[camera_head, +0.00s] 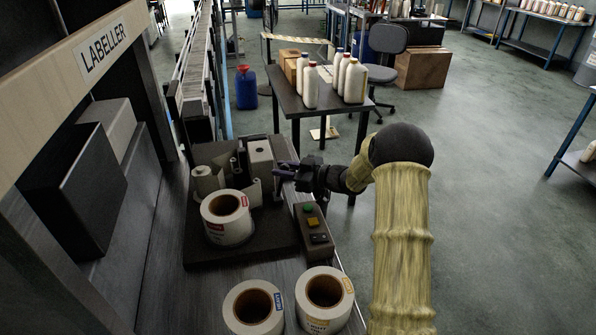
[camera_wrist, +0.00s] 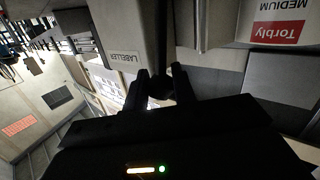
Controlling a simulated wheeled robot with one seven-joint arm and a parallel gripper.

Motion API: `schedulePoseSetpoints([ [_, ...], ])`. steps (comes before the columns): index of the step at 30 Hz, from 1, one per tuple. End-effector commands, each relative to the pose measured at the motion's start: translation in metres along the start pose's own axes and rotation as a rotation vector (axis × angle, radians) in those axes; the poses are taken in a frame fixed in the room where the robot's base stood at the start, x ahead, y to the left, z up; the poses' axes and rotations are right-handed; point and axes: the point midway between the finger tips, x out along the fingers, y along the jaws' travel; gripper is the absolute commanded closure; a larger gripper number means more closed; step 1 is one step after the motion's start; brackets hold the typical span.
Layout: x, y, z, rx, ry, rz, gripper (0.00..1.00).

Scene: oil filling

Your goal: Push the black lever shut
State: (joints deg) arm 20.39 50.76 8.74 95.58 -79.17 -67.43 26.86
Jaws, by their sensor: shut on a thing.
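My gripper (camera_head: 287,174) is at the back right corner of the labeller unit, beside its white block (camera_head: 260,154). In the wrist view my two dark fingers (camera_wrist: 161,80) close around a small dark piece, which looks like the black lever (camera_wrist: 160,88). Its outline is hard to make out against the dark fingers. In the head view I cannot tell the lever apart from the gripper, so its angle is unclear. A large label roll (camera_head: 228,217) with a red-marked label sits on the unit's dark plate, in front of the gripper and to its left.
Two more label rolls, one blue-marked (camera_head: 253,307) and one yellow-marked (camera_head: 325,298), lie at the front. A table with white bottles (camera_head: 311,85) stands behind.

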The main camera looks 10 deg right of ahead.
Motion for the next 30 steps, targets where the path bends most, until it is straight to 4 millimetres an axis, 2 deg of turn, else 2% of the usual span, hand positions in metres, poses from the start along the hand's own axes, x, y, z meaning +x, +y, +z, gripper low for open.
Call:
schedulePoseSetpoints([
  [1,0.009,-0.005,-0.005,0.001,0.011,-0.017,1.0],
  [3,0.013,-0.006,-0.005,0.001,0.011,-0.023,1.0],
  [11,0.013,-0.005,-0.004,0.002,0.01,-0.021,1.0],
  [12,0.013,-0.005,-0.004,0.002,0.01,-0.021,0.72],
  [15,0.013,-0.006,-0.004,0.001,0.009,-0.021,0.53],
  [30,-0.002,0.002,-0.002,0.001,0.003,-0.004,0.53],
])
